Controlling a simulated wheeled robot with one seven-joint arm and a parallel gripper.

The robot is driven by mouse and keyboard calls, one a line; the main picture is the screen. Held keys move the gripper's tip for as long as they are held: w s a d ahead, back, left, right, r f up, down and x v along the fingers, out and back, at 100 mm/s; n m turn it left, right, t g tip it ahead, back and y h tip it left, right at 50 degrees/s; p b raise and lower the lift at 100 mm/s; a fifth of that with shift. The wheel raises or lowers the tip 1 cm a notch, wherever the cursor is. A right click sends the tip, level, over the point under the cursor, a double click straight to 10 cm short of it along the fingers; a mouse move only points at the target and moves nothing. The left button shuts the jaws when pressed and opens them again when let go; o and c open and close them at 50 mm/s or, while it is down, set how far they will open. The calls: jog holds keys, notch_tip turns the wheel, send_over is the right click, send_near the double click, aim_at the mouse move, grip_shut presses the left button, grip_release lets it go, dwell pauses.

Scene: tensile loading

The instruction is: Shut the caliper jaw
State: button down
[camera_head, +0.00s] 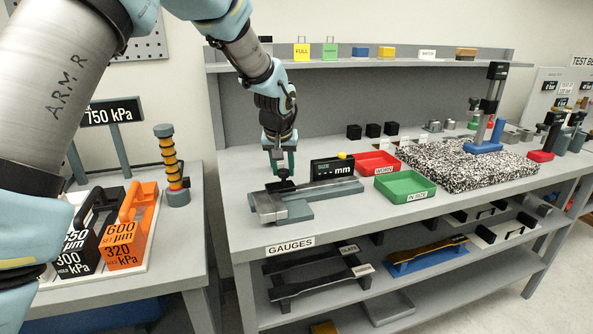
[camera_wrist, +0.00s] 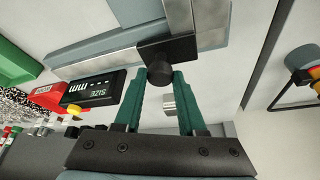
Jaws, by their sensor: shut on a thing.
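The caliper (camera_head: 318,192) is a long grey gauge on the bench top, with a black display marked "mm" behind its bar. Its metal jaw plate (camera_head: 268,207) lies at the left end on a grey base. In the wrist view the caliper bar (camera_wrist: 105,55) runs across the top, with a black knob (camera_wrist: 168,66) on the slide. My gripper (camera_head: 281,176) is above the left part of the caliper, pointing down. In the wrist view its teal fingers (camera_wrist: 160,85) are shut on the black knob. The gap between the caliper jaws cannot be made out.
A red tray (camera_head: 376,163) and a green tray (camera_head: 405,186) stand right of the caliper. A speckled granite block (camera_head: 465,165) with a stand is farther right. Black blocks (camera_head: 372,130) sit behind. The bench front edge is close to the caliper base.

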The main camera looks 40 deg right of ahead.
aim_at(279, 196)
jog(key=shift+w+a, duration=0.15)
jog(key=shift+a, duration=0.1)
jog(key=c, duration=0.5)
grip_release()
jog(key=shift+r, duration=0.15)
jog(key=b+v, duration=0.3)
jog(key=v, duration=0.7)
jog(key=shift+r, duration=0.25)
jog(key=shift+a, duration=0.15)
